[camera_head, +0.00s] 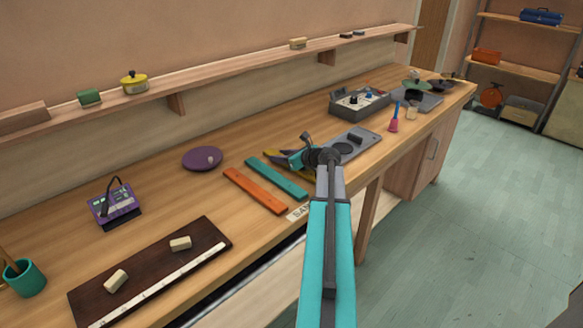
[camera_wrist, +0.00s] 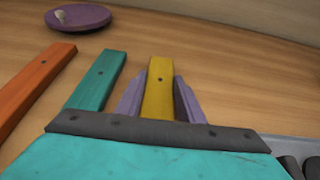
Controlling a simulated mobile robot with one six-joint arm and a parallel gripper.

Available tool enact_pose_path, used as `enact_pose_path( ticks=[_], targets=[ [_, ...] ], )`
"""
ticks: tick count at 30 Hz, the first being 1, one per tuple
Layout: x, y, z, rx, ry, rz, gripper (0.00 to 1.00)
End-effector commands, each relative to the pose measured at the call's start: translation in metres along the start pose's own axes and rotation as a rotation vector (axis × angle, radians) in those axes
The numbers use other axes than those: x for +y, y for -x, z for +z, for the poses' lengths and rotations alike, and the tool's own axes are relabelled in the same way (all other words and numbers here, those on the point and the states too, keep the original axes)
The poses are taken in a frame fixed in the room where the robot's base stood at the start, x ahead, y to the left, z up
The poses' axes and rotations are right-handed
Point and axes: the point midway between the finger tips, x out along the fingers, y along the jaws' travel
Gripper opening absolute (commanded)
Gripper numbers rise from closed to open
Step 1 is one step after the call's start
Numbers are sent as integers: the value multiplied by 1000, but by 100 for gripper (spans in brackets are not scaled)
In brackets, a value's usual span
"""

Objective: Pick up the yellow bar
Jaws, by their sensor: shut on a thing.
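The yellow bar (camera_wrist: 159,88) is between the two purple fingers of my gripper (camera_wrist: 159,97) in the wrist view. My gripper is shut on it, with a finger against each long side. The bar's far end with a dark hole sticks out past the fingertips; its near end is hidden by the gripper body. In the head view my gripper (camera_head: 290,160) is over the workbench, and the yellow bar (camera_head: 271,154) shows only in part behind it. I cannot tell whether the bar is touching the bench.
A teal bar (camera_head: 276,178) and an orange bar (camera_head: 254,190) lie just left of my gripper on the wooden workbench (camera_head: 165,205). A purple disc (camera_head: 203,158) lies farther left. A grey plate (camera_head: 357,142) is close on the right. A shelf (camera_head: 215,68) runs along the wall.

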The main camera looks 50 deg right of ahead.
Motion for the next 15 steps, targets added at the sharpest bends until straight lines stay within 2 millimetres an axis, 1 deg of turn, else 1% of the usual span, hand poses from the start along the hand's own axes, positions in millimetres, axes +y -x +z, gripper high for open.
enact_pose_path(
  ticks=[8, 15],
  targets=[
    [0, 1, 2, -1, 0, -1, 8],
    [0, 5, 12, -1, 0, -1, 8]
  ],
)
